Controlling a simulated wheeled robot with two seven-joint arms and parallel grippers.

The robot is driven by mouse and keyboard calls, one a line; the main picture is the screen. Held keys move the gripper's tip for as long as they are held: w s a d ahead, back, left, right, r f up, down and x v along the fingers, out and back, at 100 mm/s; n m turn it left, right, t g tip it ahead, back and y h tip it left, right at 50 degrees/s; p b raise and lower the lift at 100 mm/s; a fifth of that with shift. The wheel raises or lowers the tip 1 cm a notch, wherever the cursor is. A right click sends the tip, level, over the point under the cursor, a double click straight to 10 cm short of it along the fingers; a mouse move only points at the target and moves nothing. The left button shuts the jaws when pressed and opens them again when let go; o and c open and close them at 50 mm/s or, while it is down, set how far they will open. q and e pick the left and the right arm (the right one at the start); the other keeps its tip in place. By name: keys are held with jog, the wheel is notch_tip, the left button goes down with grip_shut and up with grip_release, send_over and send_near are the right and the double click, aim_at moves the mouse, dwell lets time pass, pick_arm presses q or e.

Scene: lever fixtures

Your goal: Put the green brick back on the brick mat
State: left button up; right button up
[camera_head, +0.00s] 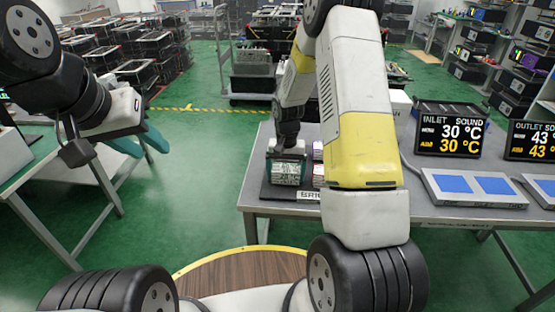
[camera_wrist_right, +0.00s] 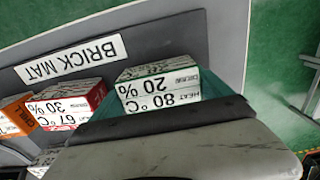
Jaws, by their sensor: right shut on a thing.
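Whether the brick touches the mat is unclear. My left gripper (camera_head: 143,143) is open and empty, off to the left, away from the table.
A red brick (camera_wrist_right: 70,103) and an orange brick (camera_wrist_right: 17,115) stand on the mat beside the green one. Two displays (camera_head: 448,128) and a panel with blue pads (camera_head: 474,187) stand on the table at right. The green floor is clear between tables.

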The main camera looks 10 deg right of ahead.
jog(key=o, duration=1.5)
jog(key=shift+f, duration=0.1)
notch_tip(320, 180, up, 12)
jog(key=shift+r, duration=0.1)
notch_tip(320, 180, up, 7)
jog(key=t, duration=0.1)
send_over(286, 168)
jog(key=s, duration=0.3)
jog(key=s+r+n+t+y, duration=0.1)
jog(key=s+r+n+t, duration=0.1)
jog(key=s+r, duration=0.65)
jog(key=shift+s+a+r+n+t+y, duration=0.3)
jog(key=shift+s+r+t, duration=0.4)
jog(key=shift+s, duration=1.45)
jog(key=shift+s+a+r+n+t+y, duration=0.1)
jog(key=shift+s+a+r+n+t, duration=0.55)
jog(key=shift+s, duration=1.45)
jog(key=shift+s+a+r+m+t+y, duration=0.2)
jog(key=shift+s+r, duration=0.8)
jog(key=shift+s, duration=1.15)
